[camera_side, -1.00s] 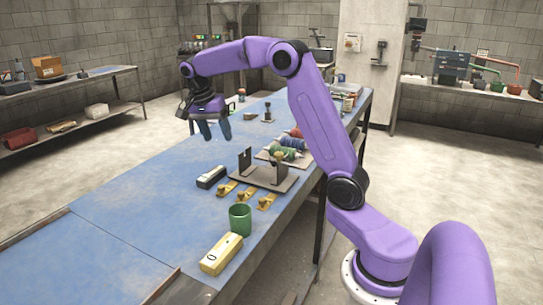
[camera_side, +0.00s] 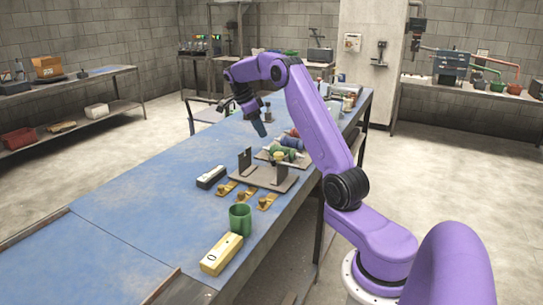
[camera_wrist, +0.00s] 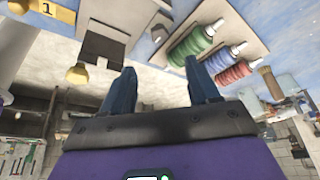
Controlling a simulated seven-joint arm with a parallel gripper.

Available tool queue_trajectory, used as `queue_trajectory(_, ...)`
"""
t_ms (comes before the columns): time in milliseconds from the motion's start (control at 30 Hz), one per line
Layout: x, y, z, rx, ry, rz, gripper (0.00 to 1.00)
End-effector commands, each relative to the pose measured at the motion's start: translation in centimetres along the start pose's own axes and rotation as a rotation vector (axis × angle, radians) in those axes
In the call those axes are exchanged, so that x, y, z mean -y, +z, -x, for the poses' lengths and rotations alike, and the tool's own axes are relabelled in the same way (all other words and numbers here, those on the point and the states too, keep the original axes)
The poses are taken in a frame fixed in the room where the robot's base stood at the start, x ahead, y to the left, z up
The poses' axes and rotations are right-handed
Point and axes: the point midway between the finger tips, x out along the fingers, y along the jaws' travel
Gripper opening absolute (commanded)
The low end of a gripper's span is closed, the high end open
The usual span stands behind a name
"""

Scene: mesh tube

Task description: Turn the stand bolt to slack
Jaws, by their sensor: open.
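The stand (camera_side: 262,178) sits on the blue bench, a flat grey-brown plate with two uprights. A yellowish knob (camera_side: 278,158), which looks like its bolt, shows at the right upright; its turn cannot be read. My gripper (camera_side: 261,130) hangs tilted downward above and behind the stand, apart from it. In the wrist view my gripper (camera_wrist: 160,70) has its two blue fingers spread with nothing between them.
A tray holds green (camera_side: 281,154), blue (camera_side: 292,142) and red spools behind the stand. Several brass pieces (camera_side: 246,197) lie in front. A black-and-white block (camera_side: 211,177), green cup (camera_side: 240,218) and yellow box (camera_side: 221,254) stand nearby. The bench's left side is clear.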

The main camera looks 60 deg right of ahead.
Motion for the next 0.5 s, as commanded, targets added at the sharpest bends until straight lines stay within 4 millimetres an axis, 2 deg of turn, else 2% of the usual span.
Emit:
queue_trajectory(100,-0.1,0.0,-2.3,-0.001,0.003,0.002,0.60)
queue_trajectory(500,-0.1,0.0,-9.6,0.000,0.002,0.003,0.60)
